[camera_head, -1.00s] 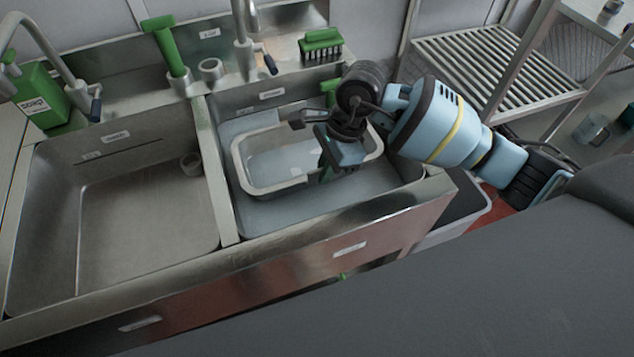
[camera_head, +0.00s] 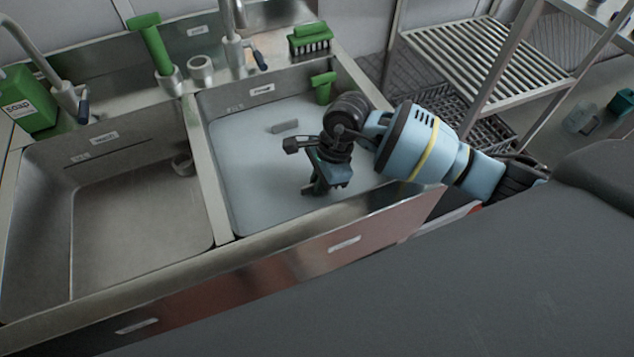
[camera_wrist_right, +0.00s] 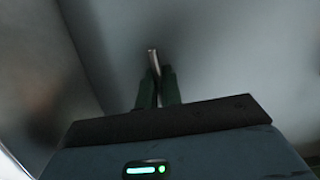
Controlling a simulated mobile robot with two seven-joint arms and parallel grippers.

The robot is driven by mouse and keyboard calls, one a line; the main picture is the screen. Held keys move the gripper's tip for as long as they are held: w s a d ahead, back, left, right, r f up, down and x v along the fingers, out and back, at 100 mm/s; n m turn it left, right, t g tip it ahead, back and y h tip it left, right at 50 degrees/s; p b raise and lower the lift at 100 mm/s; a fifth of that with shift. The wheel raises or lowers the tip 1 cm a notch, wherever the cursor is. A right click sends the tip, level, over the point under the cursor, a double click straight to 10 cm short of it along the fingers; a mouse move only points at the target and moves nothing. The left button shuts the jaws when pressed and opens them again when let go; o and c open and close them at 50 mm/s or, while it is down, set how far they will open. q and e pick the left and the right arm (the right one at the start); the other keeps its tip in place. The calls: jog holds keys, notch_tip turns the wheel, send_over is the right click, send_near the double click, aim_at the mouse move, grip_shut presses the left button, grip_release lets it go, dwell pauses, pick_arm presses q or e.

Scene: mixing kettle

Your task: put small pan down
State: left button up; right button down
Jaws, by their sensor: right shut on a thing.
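My right gripper (camera_head: 314,188) is low inside the right sink basin, at the surface of the cloudy grey water (camera_head: 255,190). In the right wrist view its two fingers (camera_wrist_right: 157,85) are closed on a thin pale strip, which looks like the rim of the small pan (camera_wrist_right: 152,60). The rest of the pan is hidden, seemingly under the water. A small grey piece (camera_head: 285,127) shows at the water surface towards the back; I cannot tell if it belongs to the pan. My left gripper is not in view.
The left basin (camera_head: 140,215) is empty apart from a small cup-like fitting (camera_head: 182,164). A green-handled tool (camera_head: 323,88) leans in the right basin's back corner. A tap (camera_head: 233,45), a green brush (camera_head: 310,40) and soap (camera_head: 28,103) line the back ledge. A slatted rack (camera_head: 485,60) stands to the right.

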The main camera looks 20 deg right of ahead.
jog(key=c, duration=1.9)
grip_release()
jog(key=shift+f, duration=0.1)
jog(key=shift+c, duration=0.2)
jog(key=o, duration=0.4)
jog(key=v, duration=1.2)
